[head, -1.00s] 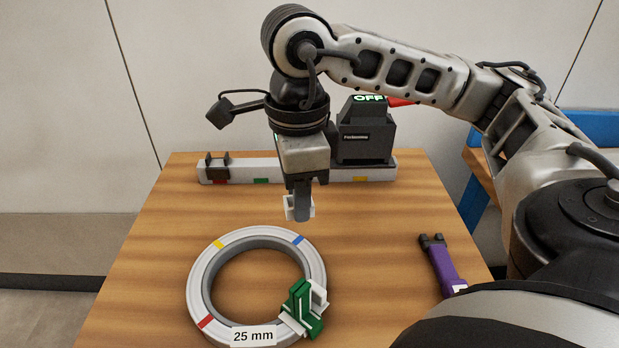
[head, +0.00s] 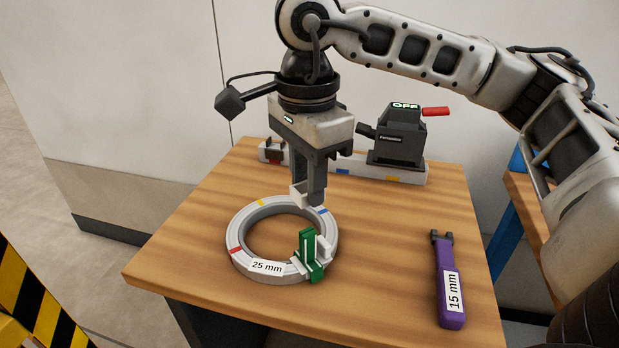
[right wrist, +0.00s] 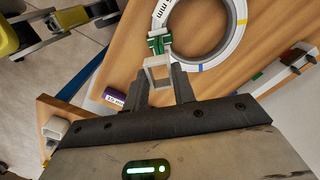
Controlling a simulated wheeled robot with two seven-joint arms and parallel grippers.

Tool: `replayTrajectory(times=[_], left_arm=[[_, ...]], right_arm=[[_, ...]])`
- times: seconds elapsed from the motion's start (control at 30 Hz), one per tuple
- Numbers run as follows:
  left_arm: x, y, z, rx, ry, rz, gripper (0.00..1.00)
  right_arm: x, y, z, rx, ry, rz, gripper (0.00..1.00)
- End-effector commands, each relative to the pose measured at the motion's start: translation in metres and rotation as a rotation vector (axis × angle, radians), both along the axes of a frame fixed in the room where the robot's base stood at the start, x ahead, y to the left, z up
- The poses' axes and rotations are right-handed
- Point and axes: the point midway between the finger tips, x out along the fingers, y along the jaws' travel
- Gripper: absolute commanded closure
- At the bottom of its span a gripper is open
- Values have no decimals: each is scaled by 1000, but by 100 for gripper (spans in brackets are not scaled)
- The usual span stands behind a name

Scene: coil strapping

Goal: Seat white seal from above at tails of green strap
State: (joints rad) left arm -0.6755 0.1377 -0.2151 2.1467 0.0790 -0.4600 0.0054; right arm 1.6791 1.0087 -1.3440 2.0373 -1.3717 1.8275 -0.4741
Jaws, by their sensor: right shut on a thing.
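The white seal (head: 297,195) is a small open-ended block between the fingertips of my right gripper (head: 309,199). The gripper is shut on it and holds it above the rear right part of the coil (head: 233,236), a light grey ring labelled 25 mm. The green strap (head: 308,252) wraps the coil's front right side, with its tails standing upright beside a white piece. In the right wrist view the seal (right wrist: 158,70) shows between the fingers, close to the green strap (right wrist: 158,42) in the picture but apart in height. My left gripper is out of view.
A purple tool (head: 450,290) labelled 15 mm lies to the right on the wooden table (head: 375,250). A dark device (head: 398,140) reading OFF, with a red lever, stands on a white rail (head: 344,172) at the back. The table between coil and tool is clear.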

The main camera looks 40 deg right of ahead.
Motion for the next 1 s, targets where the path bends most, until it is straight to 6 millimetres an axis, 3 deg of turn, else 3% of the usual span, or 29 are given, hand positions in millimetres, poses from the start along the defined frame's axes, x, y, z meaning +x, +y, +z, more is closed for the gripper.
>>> replayTrajectory(times=[0.6,1.0], left_arm=[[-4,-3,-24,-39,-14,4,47],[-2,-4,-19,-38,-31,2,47]], right_arm=[[0,0,-46,0,0,-1,100],[0,0,-48,0,0,-1,100]])
